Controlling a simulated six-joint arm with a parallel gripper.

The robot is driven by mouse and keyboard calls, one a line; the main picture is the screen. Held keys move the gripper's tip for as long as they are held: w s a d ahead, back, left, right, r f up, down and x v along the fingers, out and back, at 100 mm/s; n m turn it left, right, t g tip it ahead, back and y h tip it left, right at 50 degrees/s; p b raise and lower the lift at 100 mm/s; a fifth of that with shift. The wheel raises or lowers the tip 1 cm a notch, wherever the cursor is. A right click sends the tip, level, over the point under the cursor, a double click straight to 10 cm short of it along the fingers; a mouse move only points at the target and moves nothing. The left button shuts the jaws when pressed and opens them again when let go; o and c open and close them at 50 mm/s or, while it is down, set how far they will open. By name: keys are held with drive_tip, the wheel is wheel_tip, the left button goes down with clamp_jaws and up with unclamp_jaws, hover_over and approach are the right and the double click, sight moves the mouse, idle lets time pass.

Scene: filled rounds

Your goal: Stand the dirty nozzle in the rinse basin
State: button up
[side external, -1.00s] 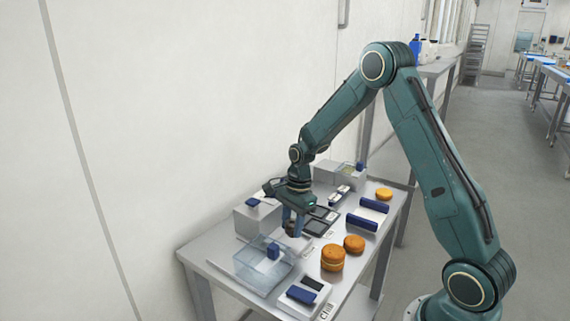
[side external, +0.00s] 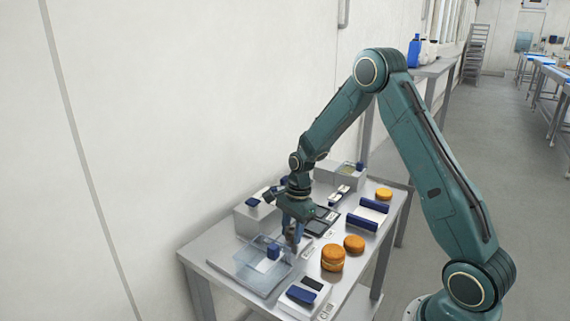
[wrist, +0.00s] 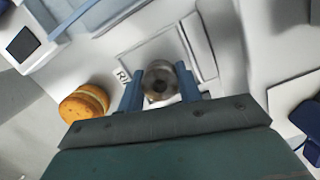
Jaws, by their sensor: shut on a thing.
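The nozzle (wrist: 160,80) is a small metal cone with a dark opening, seen end-on in the wrist view. My gripper (wrist: 160,88) is shut on it, with one blue finger on each side. In the side view my gripper (side external: 294,236) points down beside the right-hand back edge of the clear rinse basin (side external: 248,272). The nozzle is hard to make out there, behind the fingers. A dark blue block (side external: 273,253) shows at the basin. I cannot tell whether the nozzle is over the basin or just outside it.
Orange filled rounds (side external: 333,258) stand right of the basin; one (wrist: 84,103) shows in the wrist view. A white device with a dark display (side external: 312,284) is in front. A grey block (side external: 250,222) stands behind. Dark blue bars (side external: 362,222) lie farther right.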

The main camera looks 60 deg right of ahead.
drive_tip(key=shift+f, duration=0.2)
idle(0.8)
drive_tip(key=o, duration=1.2)
drive_tip(key=shift+r, duration=0.1)
drive_tip(key=shift+o, duration=1.4)
drive_tip(key=shift+r, duration=3.4)
